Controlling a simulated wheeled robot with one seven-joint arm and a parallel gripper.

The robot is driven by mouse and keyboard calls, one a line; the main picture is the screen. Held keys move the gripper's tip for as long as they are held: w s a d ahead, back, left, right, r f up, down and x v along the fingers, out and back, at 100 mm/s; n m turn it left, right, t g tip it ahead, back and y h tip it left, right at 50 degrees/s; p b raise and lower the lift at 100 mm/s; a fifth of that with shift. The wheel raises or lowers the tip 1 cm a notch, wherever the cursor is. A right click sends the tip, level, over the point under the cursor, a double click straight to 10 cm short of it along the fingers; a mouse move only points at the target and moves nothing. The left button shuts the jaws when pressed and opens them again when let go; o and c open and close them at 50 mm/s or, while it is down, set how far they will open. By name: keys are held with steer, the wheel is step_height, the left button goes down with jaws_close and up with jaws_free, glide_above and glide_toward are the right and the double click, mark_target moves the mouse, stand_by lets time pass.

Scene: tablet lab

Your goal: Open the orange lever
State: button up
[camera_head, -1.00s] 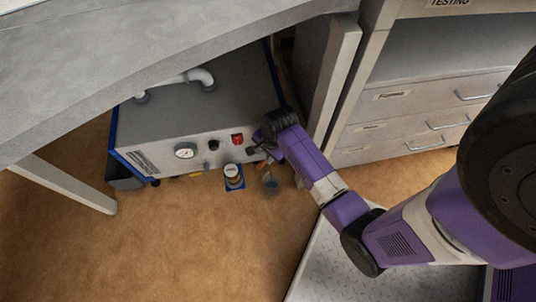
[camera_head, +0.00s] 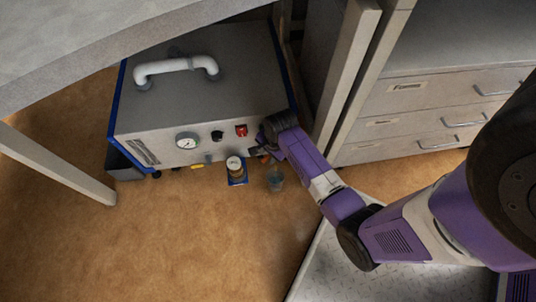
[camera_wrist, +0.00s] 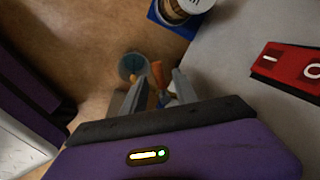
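The orange lever (camera_wrist: 157,75) shows in the wrist view, between and just beyond my two gripper fingers. My gripper (camera_wrist: 155,88) is open, with a gap between the fingers. I cannot tell whether either finger touches the lever. In the head view my gripper (camera_head: 259,148) is at the lower right front of the grey machine (camera_head: 150,147), beside the red switch. There the lever is mostly hidden by the gripper, with only a small orange patch visible.
The red switch (camera_wrist: 290,68) is on the machine's front, with a gauge (camera_head: 187,141) further left. A jar on a blue holder (camera_head: 236,167) and a clear cup (camera_head: 275,180) are close below. A table overhangs the machine; drawers (camera_head: 425,110) stand right.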

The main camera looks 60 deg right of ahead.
jaws_close()
steer(key=shift+s+r+p, duration=0.1)
steer(key=shift+p, duration=0.3)
steer(key=shift+s+r+n+p, duration=0.15)
steer(key=shift+n+p, duration=0.55)
steer(key=n+p, duration=0.1)
steer(key=n, duration=0.1)
steer(key=s+n+y+p, duration=0.1)
steer(key=n+p, duration=0.2)
steer(key=shift+s+d+n+p, duration=0.25)
steer(key=shift+s+n+p, duration=0.15)
steer(key=shift+s+d+f+n+y+p, duration=0.15)
steer(key=shift+s+n+y+p, duration=0.1)
steer(key=shift+n, duration=0.55)
steer(key=shift+s+d+f+n+y+p, duration=0.15)
steer(key=shift+n+y+p, duration=0.1)
steer(key=shift+n, duration=0.55)
